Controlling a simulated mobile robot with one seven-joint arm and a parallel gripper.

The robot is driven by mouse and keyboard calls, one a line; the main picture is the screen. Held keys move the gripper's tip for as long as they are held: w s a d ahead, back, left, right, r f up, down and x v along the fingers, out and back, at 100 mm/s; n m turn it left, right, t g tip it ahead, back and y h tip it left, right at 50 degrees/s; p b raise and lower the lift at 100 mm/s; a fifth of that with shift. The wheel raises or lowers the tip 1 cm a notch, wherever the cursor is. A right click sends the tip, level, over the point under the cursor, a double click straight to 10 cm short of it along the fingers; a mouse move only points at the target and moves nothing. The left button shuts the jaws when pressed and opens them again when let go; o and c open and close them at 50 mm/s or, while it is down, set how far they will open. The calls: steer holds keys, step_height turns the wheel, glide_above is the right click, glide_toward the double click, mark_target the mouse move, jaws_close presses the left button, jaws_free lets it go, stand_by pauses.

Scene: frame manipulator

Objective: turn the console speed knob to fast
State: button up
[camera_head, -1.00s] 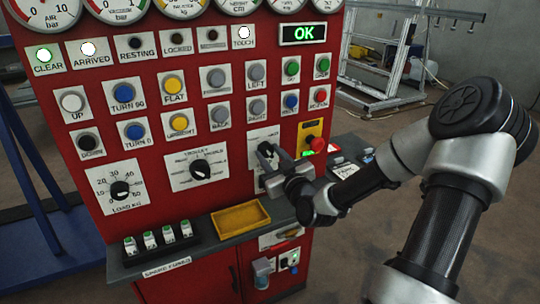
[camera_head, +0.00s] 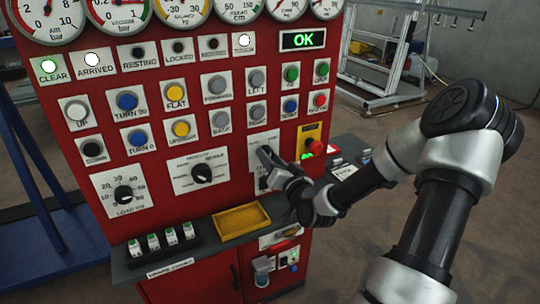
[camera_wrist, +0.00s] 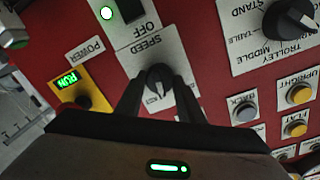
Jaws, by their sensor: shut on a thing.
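The speed knob (camera_wrist: 157,77) is a dark round knob on a white plate marked SPEED (camera_wrist: 146,49) in the wrist view. My gripper (camera_wrist: 158,90) has its two dark fingers on either side of the knob, shut on it. In the head view my gripper (camera_head: 266,163) is at the right part of the red console, over the speed plate (camera_head: 264,141). There the fingers hide most of the knob. I cannot tell which mark the knob points to.
The trolley knob (camera_head: 201,173) is left of my gripper, with push buttons above. A red mushroom button (camera_head: 315,147) on a yellow plate is close on the right. A grey ledge with a yellow tray (camera_head: 240,220) juts out below. The green display (camera_head: 303,38) reads OK.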

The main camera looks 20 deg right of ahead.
steer(key=m+p, duration=0.1)
steer(key=m, duration=0.3)
steer(key=shift+m+p, duration=0.3)
steer(key=shift+p, duration=0.05)
stand_by(0.4)
steer(key=o, duration=1.1)
steer(key=shift+c, duration=0.2)
steer(key=shift+s, duration=0.1)
steer(key=s+p, duration=0.7)
steer(key=s, duration=1)
steer(key=shift+s+d+r, duration=0.15)
steer(key=shift+d+r, duration=0.05)
steer(key=shift+r, duration=0.15)
